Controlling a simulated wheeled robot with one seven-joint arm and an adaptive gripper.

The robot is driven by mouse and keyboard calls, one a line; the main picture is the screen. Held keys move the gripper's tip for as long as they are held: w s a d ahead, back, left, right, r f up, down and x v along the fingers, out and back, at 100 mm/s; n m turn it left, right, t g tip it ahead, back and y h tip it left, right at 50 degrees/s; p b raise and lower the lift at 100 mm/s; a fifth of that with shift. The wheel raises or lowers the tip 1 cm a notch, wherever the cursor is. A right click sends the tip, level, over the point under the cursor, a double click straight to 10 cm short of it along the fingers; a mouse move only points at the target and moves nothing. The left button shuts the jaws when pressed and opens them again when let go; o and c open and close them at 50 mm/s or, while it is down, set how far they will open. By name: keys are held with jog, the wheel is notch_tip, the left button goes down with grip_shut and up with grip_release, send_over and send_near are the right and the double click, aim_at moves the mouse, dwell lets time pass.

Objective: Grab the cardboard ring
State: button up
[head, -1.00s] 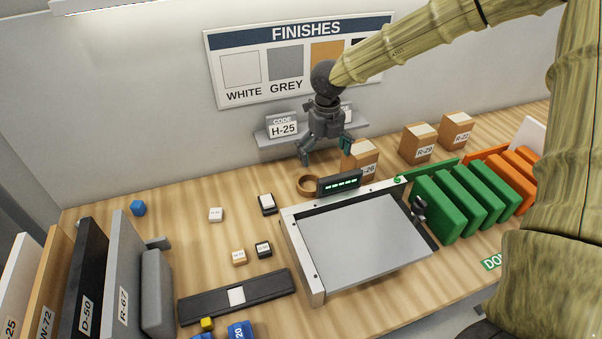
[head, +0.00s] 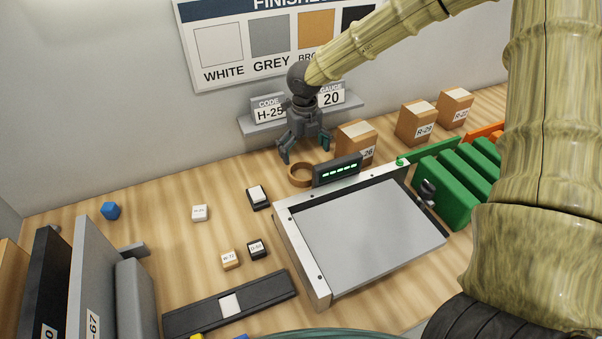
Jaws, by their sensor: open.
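The cardboard ring (head: 301,174) is a brown open loop lying flat on the wooden table, just left of a small black display with green marks. The display hides part of its right side. My gripper (head: 304,158) hangs from the arm above and just behind the ring, pointing down. Its fingers are spread open with nothing between them. The left fingertip appears close to the ring's back edge; whether it touches cannot be told.
The display (head: 337,171) stands at the back of a framed grey panel (head: 370,230). Cardboard boxes (head: 417,123) and green panels (head: 446,190) stand to the right. A shelf with code signs (head: 268,112) is behind my gripper. The table left of the ring is mostly clear.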

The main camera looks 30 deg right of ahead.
aim_at(303, 177)
notch_tip(303, 177, down, 3)
jog(key=shift+w+r, duration=0.1)
jog(key=shift+r, duration=0.05)
jog(key=shift+f+p, duration=0.75)
jog(key=shift+p, duration=0.05)
jog(key=shift+w+a+f+p, duration=0.15)
jog(key=shift+f+p, duration=0.5)
jog(key=shift+f, duration=1.3)
jog(key=c, duration=0.9)
